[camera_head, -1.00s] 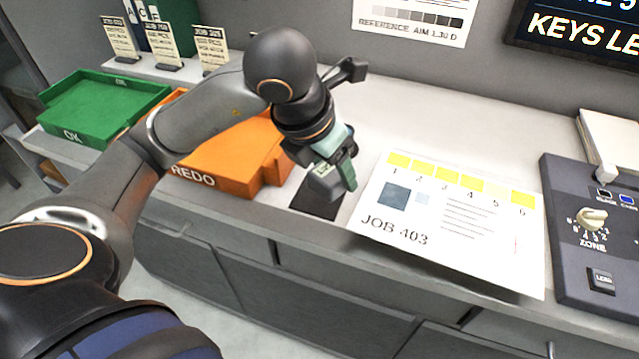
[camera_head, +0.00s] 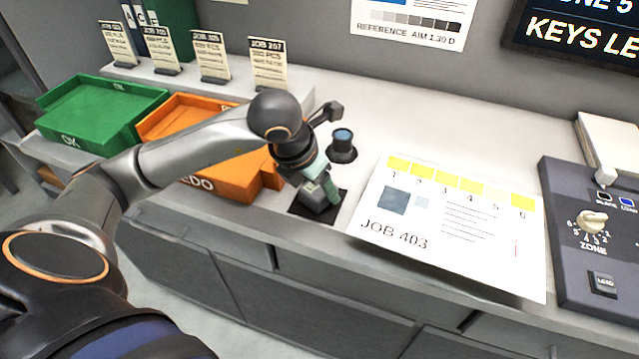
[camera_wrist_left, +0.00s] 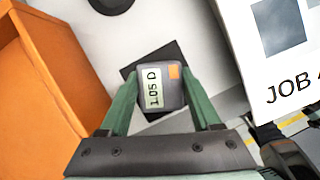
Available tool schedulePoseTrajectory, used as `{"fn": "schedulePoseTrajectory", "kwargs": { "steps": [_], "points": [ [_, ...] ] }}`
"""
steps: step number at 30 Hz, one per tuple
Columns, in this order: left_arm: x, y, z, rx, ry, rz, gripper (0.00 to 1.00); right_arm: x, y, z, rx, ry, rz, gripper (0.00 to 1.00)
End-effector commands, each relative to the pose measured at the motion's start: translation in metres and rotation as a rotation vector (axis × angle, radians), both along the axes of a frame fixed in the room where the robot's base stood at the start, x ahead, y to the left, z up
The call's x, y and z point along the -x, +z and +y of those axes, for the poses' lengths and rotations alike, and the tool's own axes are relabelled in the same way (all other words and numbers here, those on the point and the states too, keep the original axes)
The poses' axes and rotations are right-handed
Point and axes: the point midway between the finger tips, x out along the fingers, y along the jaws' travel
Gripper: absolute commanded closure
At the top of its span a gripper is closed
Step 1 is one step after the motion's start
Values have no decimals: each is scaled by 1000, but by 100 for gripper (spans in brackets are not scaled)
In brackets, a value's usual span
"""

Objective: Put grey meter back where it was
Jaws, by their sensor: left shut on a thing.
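The grey meter (camera_head: 315,197) is between the green fingers of my left gripper (camera_head: 326,192), which is shut on it. In the left wrist view the meter (camera_wrist_left: 161,88) shows a display reading 1.05 D and an orange patch. A black square pad (camera_head: 298,208) lies under the meter on the counter. The pad's edges (camera_wrist_left: 133,75) show around the meter in the left wrist view. The meter is at or just above the pad; I cannot tell whether it touches.
An orange REDO tray (camera_head: 232,178) stands close on the left, with a green OK tray (camera_head: 100,112) beyond. A dark round loupe (camera_head: 342,150) stands just behind. A JOB 403 sheet (camera_head: 450,235) lies right of the pad, then a control console (camera_head: 572,250).

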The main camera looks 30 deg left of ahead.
Motion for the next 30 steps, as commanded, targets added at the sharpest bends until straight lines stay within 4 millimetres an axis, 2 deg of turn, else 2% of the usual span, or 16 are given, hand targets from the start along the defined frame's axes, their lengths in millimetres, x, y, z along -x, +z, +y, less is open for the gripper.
{"fn": "schedulePoseTrajectory", "kwargs": {
  "steps": [5,6,13,23,26,30],
  "points": [
    [0,-5,0,0,0,-1,96,0,-7,0,1,1,3,50],
    [0,-4,0,0,0,0,33,0,-6,0,1,2,6,50],
    [0,-3,0,0,1,1,7,0,-5,1,1,4,7,50],
    [0,0,0,0,1,1,6,0,-1,1,0,4,5,50],
    [2,8,0,0,0,-3,6,-1,1,1,0,3,-1,50],
    [12,34,2,-1,0,-5,6,-1,3,0,1,0,-4,50]
  ]
}}
